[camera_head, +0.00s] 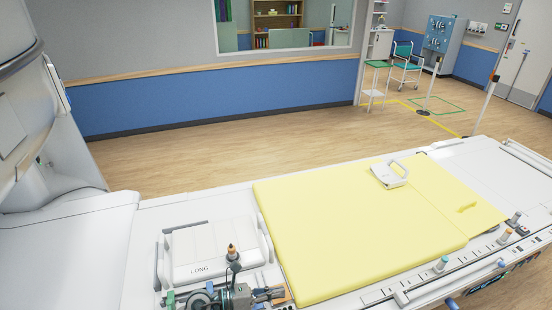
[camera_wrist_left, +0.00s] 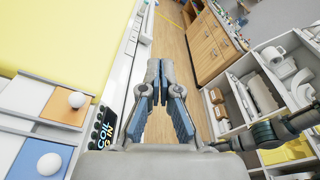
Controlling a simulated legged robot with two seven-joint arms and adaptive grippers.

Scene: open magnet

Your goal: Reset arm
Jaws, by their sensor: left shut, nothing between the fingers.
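My left gripper (camera_wrist_left: 158,80) shows in the wrist view with its two blue-grey fingers brought together and nothing between them. It points along the side of the bed, over the floor gap between the bed and the shelving. In the head view, parts of my left arm and gripper (camera_head: 238,294) show at the bottom edge, in front of the white headrest marked LONG. The fingertips are hard to make out there. My right gripper is in neither view.
The white scanner bed carries a yellow mat (camera_head: 345,235) with a white handled coil (camera_head: 390,174) on it. The scanner housing (camera_head: 35,120) stands at left. In the wrist view, an open shelf unit (camera_wrist_left: 262,95) and wooden cabinets (camera_wrist_left: 212,45) stand at right.

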